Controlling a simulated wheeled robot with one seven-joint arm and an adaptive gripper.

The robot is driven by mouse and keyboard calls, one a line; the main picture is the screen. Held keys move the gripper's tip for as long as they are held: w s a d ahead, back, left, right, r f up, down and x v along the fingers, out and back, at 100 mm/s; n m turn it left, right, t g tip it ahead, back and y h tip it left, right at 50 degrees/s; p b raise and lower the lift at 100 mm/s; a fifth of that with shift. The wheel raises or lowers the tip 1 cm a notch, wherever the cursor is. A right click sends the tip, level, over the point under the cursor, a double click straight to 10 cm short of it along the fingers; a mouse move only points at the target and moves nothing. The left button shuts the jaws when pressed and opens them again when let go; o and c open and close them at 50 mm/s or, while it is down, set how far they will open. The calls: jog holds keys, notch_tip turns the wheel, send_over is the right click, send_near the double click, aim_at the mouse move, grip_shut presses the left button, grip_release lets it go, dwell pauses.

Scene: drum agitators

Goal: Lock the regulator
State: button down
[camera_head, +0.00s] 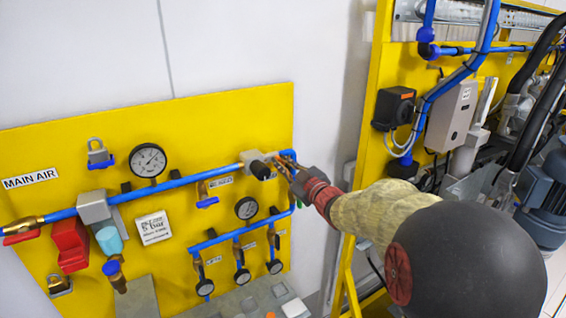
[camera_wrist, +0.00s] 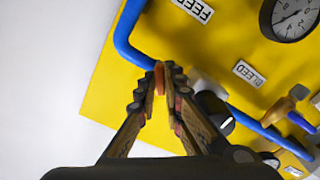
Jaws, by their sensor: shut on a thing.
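My gripper (camera_head: 284,164) is at the upper right of the yellow panel, beside a grey block with a black knob (camera_head: 260,170) on the blue pipe. Its fingers (camera_wrist: 166,78) are shut on a small orange-red piece (camera_wrist: 160,80), partly hidden between them. I cannot tell what that piece is or whether it is fixed to the pipe. In the wrist view the black knob (camera_wrist: 213,113) is right of the fingers, partly hidden. A grey block with a cyan bowl (camera_head: 109,240) sits on the pipe at left. I cannot tell which block is the regulator.
A padlock with blue parts (camera_head: 99,158) hangs at upper left, and a brass one (camera_head: 60,286) at lower left. A round gauge (camera_head: 148,160), a brass valve with blue handle (camera_head: 206,200) and several small gauges line the panel. A yellow frame (camera_head: 368,130) stands right.

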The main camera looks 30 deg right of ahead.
jog(key=m+p, duration=0.2)
jog(key=m, duration=0.4)
jog(key=shift+m, duration=0.4)
dwell(0.4)
jog(key=c, duration=2)
grip_release()
jog(key=shift+c, duration=0.2)
jog(key=shift+o, duration=0.6)
jog(key=s, duration=1.2)
jog(key=shift+d, duration=0.2)
jog(key=shift+f, duration=0.1)
